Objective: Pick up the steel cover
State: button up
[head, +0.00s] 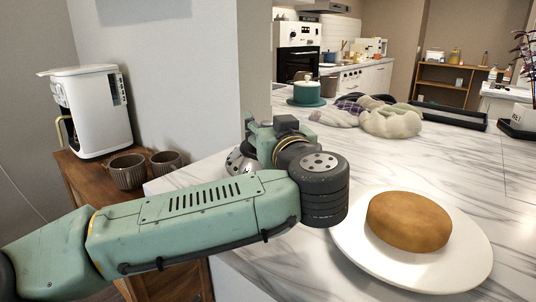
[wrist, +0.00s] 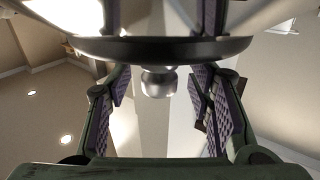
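The steel cover (head: 236,161) is a shiny, domed piece, mostly hidden behind my arm near the left end of the marble counter in the head view. My gripper (head: 262,130) is beside it, and its fingertips are hidden there. In the wrist view a shiny round knob (wrist: 158,84) with a dark curved rim lies between the fingers of my gripper (wrist: 160,95). The purple-padded fingers stand apart, with a gap on both sides of the knob. Reflections make it hard to tell the cover's surface from the room.
A white plate (head: 462,275) with a round brown loaf or cake (head: 410,221) stands at the counter's front right. Teal crockery (head: 307,92), crumpled cloths (head: 390,120) and a black tray (head: 447,115) lie farther back.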

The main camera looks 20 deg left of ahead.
grip_shut()
dwell(0.4)
dwell(0.4)
